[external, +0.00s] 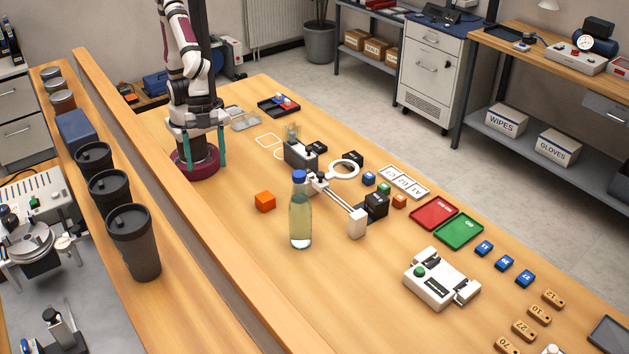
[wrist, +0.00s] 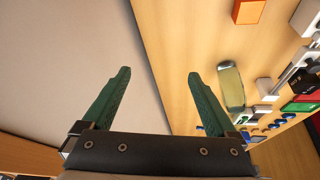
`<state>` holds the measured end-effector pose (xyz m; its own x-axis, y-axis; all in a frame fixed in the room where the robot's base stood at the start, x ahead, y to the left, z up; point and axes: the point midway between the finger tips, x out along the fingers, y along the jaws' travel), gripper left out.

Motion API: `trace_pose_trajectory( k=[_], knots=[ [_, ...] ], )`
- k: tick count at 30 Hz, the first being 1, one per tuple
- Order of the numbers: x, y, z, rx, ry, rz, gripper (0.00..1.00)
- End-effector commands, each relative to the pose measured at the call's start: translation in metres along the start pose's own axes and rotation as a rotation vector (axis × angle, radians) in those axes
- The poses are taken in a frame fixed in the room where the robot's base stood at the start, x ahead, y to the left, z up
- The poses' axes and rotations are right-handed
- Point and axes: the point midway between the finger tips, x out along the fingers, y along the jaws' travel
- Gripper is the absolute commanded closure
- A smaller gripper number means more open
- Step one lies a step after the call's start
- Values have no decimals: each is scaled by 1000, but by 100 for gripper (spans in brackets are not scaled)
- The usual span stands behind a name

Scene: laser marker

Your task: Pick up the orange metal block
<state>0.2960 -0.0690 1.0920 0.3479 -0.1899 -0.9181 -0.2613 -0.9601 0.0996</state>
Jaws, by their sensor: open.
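The orange block (external: 265,202) sits on the wooden table, left of a bottle with a blue cap (external: 300,212). In the wrist view the orange block (wrist: 248,11) is at the top edge, partly cut off, up and to the right of my fingers. My gripper (wrist: 155,78) has two green fingers spread wide with nothing between them. In the external view my gripper (external: 197,150) hangs beside my base, up and to the left of the orange block and well apart from it. A smaller orange cube (external: 399,201) lies farther right by a black block.
The bottle (wrist: 231,88) stands close to the block. A laser device with a white ring (external: 344,169) is behind it. Red (external: 434,214) and green trays (external: 458,230) lie to the right. A raised wooden ledge (external: 180,205) runs along the left, with black cups (external: 133,242) beyond.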

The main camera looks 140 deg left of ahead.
Motion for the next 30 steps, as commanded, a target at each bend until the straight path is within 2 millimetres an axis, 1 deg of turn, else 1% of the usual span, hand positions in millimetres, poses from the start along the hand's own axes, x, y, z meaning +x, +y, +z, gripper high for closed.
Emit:
trace_pose_trajectory(
  k=[1,3,6,12,13,14,23,26,29,30],
  knots=[
    [-12,-4,20,39,-49,-11,7],
    [-27,-10,50,95,-132,-33,7],
    [-47,-22,89,160,-242,-74,7],
    [-86,-49,155,244,-440,-177,7],
    [-92,-53,164,252,-468,-194,7],
    [-95,-57,168,265,-499,-205,7],
    [-79,-90,146,435,-751,-280,7],
    [-69,-104,135,519,-851,-318,7],
    [-54,-118,121,623,-960,-366,7],
    [-45,-124,114,674,-1009,-388,7]
  ],
)
